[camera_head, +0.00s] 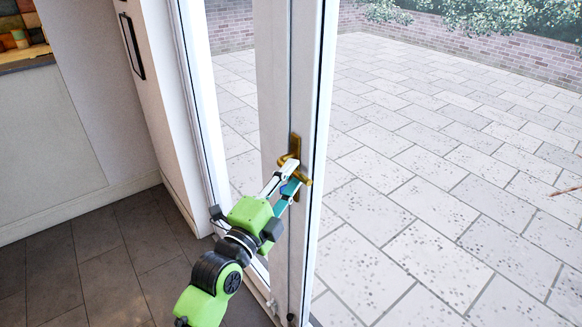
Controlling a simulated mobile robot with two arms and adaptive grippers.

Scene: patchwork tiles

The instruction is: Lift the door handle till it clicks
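A brass door handle (297,176) sits on a brass backplate on the edge of a white-framed glass door (277,80). My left gripper (291,179) reaches up from the lower left, and its fingertips are at the handle's lever. The fingers are a little apart, one on each side of part of the lever. Whether they press on it cannot be told. Part of the handle is hidden behind the fingers. My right gripper is not in view.
The door stands open at its frame (200,100). Beyond it is a paved patio (430,190) with a brick wall (480,45) behind. A white cabinet with a dark pull (132,47) stands at the left. The dark tiled floor (110,270) is clear.

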